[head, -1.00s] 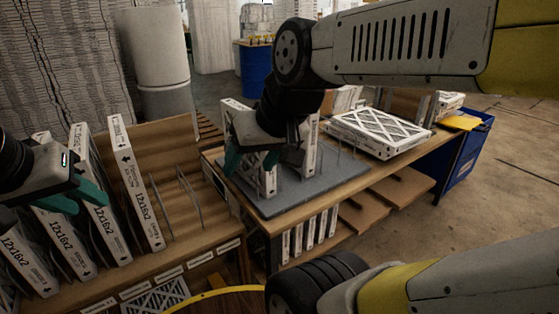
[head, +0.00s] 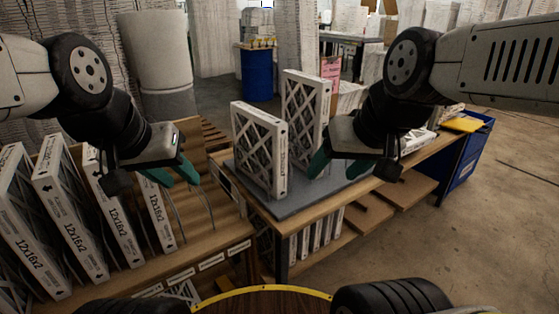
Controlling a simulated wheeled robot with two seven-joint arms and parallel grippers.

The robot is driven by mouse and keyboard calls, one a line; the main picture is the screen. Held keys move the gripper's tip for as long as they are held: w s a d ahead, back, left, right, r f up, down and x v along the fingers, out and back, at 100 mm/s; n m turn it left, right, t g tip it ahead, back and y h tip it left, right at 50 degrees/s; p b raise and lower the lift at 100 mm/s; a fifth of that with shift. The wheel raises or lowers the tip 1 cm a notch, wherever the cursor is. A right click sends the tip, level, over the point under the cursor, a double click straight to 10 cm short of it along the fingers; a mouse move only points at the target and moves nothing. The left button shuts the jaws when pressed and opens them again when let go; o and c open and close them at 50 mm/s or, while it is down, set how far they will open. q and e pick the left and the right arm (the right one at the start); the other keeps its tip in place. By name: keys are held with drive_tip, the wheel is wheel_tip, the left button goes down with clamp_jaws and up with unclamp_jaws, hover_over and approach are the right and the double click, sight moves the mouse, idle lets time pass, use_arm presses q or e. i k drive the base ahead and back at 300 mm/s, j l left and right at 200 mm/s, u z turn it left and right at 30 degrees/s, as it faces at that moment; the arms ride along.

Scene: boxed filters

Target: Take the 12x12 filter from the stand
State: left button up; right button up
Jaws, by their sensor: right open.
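Two white filters with lattice faces stand upright on the grey stand (head: 345,191) on the right-hand table. The shorter, nearer filter (head: 258,150) has an edge label too small to read. The taller filter (head: 305,112) stands behind it, to the right. I cannot tell by label which is 12x12. My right gripper (head: 338,172) is open, teal fingers pointing down, just right of both filters and close to the taller one's lower edge. My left gripper (head: 182,184) is over the left shelf, left of the stand, its fingers apart with nothing visible between them.
Several filters marked 12x16x2 (head: 70,220) stand in a row on the left wooden shelf (head: 215,238), with thin wire dividers beside them. More filters (head: 318,236) stand under the table. A blue bin (head: 468,165) is at the table's right end. Open floor lies at right.

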sight(263, 136)
drive_tip(key=i+l+u, duration=0.15)
drive_tip(key=i, duration=0.3)
drive_tip(key=i+l+u, duration=0.1)
drive_tip(key=i+l, duration=0.2)
drive_tip(key=i, duration=0.1)
